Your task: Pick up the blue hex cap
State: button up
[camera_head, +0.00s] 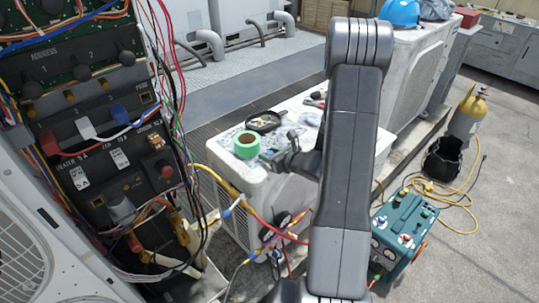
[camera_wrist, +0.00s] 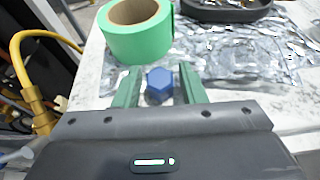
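The blue hex cap (camera_wrist: 160,82) lies on the pale, stained top of a condenser unit in the wrist view. My gripper (camera_wrist: 158,70) has its two green fingers on either side of the cap, with a visible gap between the cap and each finger. The gripper is open and holds nothing. The lower part of the cap is hidden behind the gripper body. In the head view my arm reaches down over the condenser (camera_head: 228,187), and I cannot make out the cap there.
A roll of green tape (camera_wrist: 137,30) stands just beyond the left finger. A dark tray with small parts (camera_wrist: 225,8) and a crumpled clear plastic sheet (camera_wrist: 240,55) lie beyond and to the right. A yellow hose (camera_wrist: 32,75) runs along the left. An open wired panel (camera_head: 100,130) stands at left.

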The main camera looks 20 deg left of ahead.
aim_at(270, 153)
grip_shut()
jog(key=shift+r, duration=0.1)
notch_tip(270, 153, up, 10)
jog(key=shift+f+p, duration=0.1)
jog(key=shift+p, duration=0.35)
